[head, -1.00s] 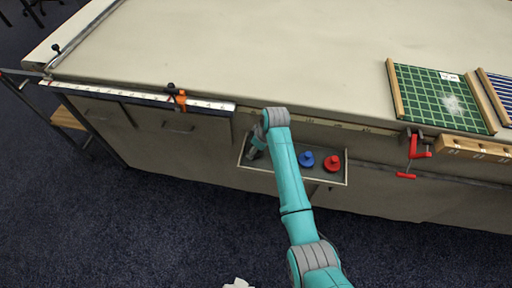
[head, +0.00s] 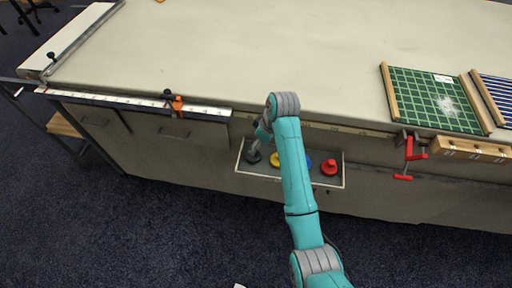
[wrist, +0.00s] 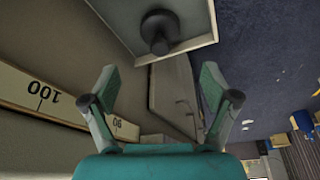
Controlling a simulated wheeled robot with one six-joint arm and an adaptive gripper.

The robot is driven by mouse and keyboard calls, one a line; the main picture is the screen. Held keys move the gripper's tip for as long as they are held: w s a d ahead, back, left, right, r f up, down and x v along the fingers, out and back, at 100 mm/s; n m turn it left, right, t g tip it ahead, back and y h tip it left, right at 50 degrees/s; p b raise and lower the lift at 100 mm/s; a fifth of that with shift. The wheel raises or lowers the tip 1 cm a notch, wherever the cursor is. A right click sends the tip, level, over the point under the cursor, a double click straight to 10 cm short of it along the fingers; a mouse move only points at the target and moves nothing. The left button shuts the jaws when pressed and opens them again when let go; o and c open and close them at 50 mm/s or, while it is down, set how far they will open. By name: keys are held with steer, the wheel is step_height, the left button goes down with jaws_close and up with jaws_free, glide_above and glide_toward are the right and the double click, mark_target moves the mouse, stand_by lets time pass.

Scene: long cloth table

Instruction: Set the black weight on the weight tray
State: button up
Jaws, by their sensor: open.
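The black weight (head: 253,157) stands in the left end of the shallow tray (head: 290,180) on the table's front side. In the wrist view the black weight (wrist: 160,30) shows its knob towards me, inside the pale tray rim (wrist: 182,48). My gripper (wrist: 158,82) is open and empty, its two fingers spread. The weight lies beyond the fingertips, not between them. In the head view my gripper (head: 259,140) is just above the black weight, partly hidden by my arm.
The same tray holds a yellow weight (head: 275,160), a partly hidden blue weight (head: 309,163) and a red weight (head: 330,167). A ruler strip (head: 130,103) with an orange clamp (head: 175,103) is to the left. A red clamp (head: 408,155) is to the right.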

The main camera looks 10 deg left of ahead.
steer(key=shift+v, duration=1.25)
steer(key=shift+s, duration=0.1)
